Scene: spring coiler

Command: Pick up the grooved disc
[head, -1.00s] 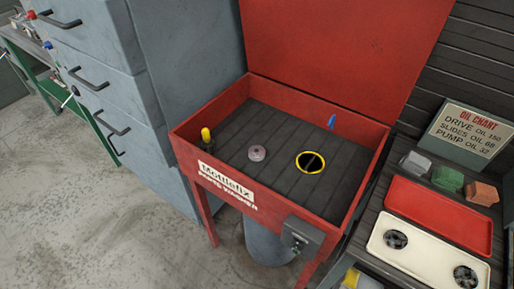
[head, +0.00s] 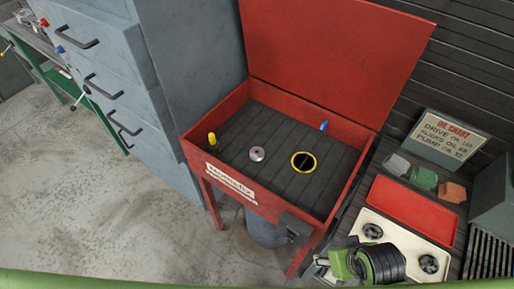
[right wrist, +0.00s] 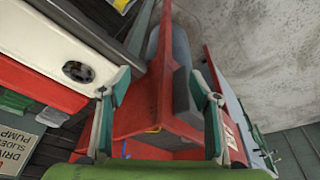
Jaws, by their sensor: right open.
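A small round grey disc (head: 257,153), which looks like the grooved disc, lies flat on the dark slatted floor of the red parts washer (head: 248,204). It is left of a yellow-ringed hole; its grooves are too small to make out. My right gripper is partly seen at the bottom right of the head view, below and right of the disc and apart from it. In the right wrist view my right gripper (right wrist: 160,100) is open and empty, with the red washer (right wrist: 137,105) beyond its fingers. The disc cannot be made out there. My left gripper is not in view.
The yellow-ringed hole (head: 303,162), a yellow-topped fitting (head: 212,139) and a blue one (head: 323,125) are in the washer. Its raised red lid (head: 340,60) stands behind. At right are a red tray (head: 412,211) and a cream tray (head: 400,240) with black round parts.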

